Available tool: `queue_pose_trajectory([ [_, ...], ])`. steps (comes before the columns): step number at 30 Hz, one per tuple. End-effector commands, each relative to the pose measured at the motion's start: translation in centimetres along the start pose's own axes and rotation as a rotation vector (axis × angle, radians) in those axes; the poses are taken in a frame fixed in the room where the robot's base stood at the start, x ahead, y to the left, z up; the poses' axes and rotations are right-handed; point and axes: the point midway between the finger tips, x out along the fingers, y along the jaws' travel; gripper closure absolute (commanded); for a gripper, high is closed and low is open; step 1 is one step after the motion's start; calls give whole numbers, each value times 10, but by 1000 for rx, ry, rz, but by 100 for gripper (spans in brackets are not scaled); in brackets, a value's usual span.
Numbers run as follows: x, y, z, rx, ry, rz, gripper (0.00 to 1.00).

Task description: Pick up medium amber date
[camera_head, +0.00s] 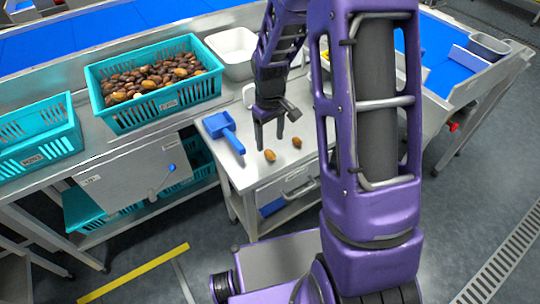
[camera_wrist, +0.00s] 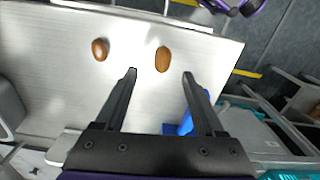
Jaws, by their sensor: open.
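Two amber-brown dates lie apart on the steel table. One date (camera_head: 270,155), elongated, is nearer the blue scoop; in the wrist view it (camera_wrist: 162,59) lies just beyond the gap between my fingertips. The other date (camera_head: 297,142) is farther right; in the wrist view it (camera_wrist: 100,49) is left of my left finger, rounder and a bit darker. I cannot tell for sure which is the medium one. My gripper (camera_head: 270,143) points down above the table, open and empty; both fingers also show in the wrist view (camera_wrist: 160,74). Neither finger visibly touches a date.
A blue scoop (camera_head: 224,130) lies on the table to the left of my gripper. A teal crate (camera_head: 163,104) full of dates stands behind left, beside a white tub (camera_head: 232,52). Another teal crate (camera_head: 36,140) is at far left. The table around the dates is clear.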

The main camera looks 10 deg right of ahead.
Motion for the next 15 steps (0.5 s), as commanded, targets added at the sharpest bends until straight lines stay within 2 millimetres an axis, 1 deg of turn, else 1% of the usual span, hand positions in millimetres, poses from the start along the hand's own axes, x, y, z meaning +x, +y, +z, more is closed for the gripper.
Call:
queue_pose_trajectory([
  [2, 7, -1, 0, 0, -2, -1, 29],
  [9, 43, -4, -1, 0, -2, -1, 29],
  [12, 50, -4, -2, 0, -1, -1, 29],
  [15, 52, -3, -2, 0, 1, 0, 29],
])
